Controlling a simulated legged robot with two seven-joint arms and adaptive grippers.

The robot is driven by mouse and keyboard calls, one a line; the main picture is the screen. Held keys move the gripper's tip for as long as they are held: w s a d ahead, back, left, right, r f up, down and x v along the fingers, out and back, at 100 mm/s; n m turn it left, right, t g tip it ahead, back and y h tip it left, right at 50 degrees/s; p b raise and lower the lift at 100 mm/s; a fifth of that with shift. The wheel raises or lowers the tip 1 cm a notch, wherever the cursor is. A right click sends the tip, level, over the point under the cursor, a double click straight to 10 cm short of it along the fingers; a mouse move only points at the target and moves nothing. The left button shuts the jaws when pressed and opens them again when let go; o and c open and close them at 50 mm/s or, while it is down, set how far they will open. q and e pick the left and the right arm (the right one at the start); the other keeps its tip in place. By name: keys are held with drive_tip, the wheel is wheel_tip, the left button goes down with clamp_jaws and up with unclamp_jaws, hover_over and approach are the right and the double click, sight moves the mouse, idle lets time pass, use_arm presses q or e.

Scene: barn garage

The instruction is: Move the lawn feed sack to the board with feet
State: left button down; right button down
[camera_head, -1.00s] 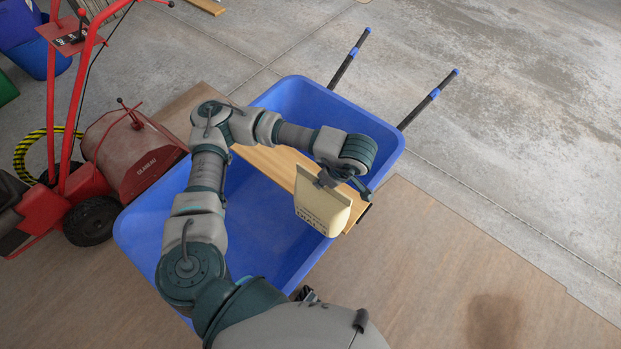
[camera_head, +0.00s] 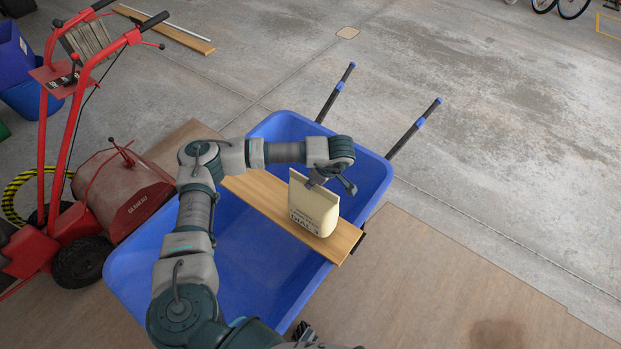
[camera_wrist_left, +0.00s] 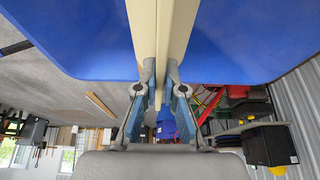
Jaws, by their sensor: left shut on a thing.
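The lawn feed sack (camera_head: 314,210) is a small cream bag with dark print, upright with its top edge pinched by my left gripper (camera_head: 315,183). In the left wrist view the fingers (camera_wrist_left: 160,82) are closed on the sack (camera_wrist_left: 150,30). The board with feet (camera_head: 262,195) is a light wooden plank lying across the blue wheelbarrow tray, with a dark piece at its right end. The sack appears over the right part of the board; I cannot tell whether its bottom touches the wood.
The blue wheelbarrow (camera_head: 225,255) has two dark handles (camera_head: 410,130) pointing up and right. A red machine with a roller (camera_head: 125,195) stands close at its left. Another plank (camera_head: 165,30) lies on the floor at the back. The concrete at right is clear.

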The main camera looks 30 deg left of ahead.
use_arm(q)
drive_tip(key=shift+w+d+f, duration=0.1)
drive_tip(key=shift+d+f, duration=0.05)
drive_tip(key=shift+f, duration=0.3)
drive_tip(key=c, duration=1.4)
unclamp_jaws()
drive_tip(key=shift+a+f, duration=0.1)
drive_tip(key=shift+a, duration=0.15)
drive_tip(key=shift+o, duration=0.6)
drive_tip(key=shift+a+f, duration=0.1)
drive_tip(key=shift+a, duration=0.1)
drive_tip(key=shift+d+r, duration=0.3)
drive_tip(key=shift+r, duration=0.1)
drive_tip(key=v, duration=1.1)
drive_tip(key=shift+d+r, duration=0.1)
drive_tip(key=shift+r, duration=0.05)
